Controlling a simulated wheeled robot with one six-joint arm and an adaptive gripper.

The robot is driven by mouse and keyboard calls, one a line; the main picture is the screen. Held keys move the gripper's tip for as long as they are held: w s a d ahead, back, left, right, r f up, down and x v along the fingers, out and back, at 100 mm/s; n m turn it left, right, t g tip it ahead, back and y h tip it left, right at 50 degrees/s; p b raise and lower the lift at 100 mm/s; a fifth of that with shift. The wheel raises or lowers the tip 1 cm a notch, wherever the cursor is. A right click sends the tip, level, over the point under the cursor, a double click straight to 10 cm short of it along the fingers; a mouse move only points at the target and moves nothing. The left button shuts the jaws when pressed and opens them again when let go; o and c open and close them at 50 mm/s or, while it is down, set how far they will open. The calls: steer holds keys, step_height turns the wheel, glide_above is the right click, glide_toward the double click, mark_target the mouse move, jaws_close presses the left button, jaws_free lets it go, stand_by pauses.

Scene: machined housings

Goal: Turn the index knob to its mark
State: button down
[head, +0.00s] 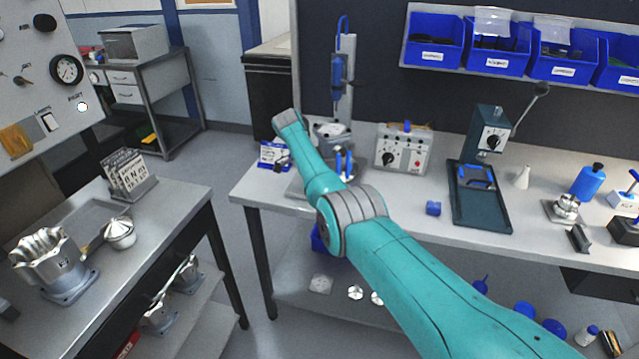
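Several knobs are in view, and I cannot tell for certain which is the index knob. A black knob (389,159) is on the front of a grey control box on the bench. Another dark knob (492,142) with a white dial sits on the green press head. My teal arm reaches from the lower right to the bench's left end. My gripper (282,162) seems to hang below the wrist there, small and partly hidden, left of the control box and apart from both knobs. I cannot make out its fingers. The marks are too small to read.
Blue bins (435,40) hang above. A left table holds a machined housing (50,262). A control panel (35,75) fills the upper left. Floor shows between the tables.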

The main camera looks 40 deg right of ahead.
stand_by(0.4)
steer(key=c, duration=1.2)
jaws_free()
steer(key=v, duration=1.2)
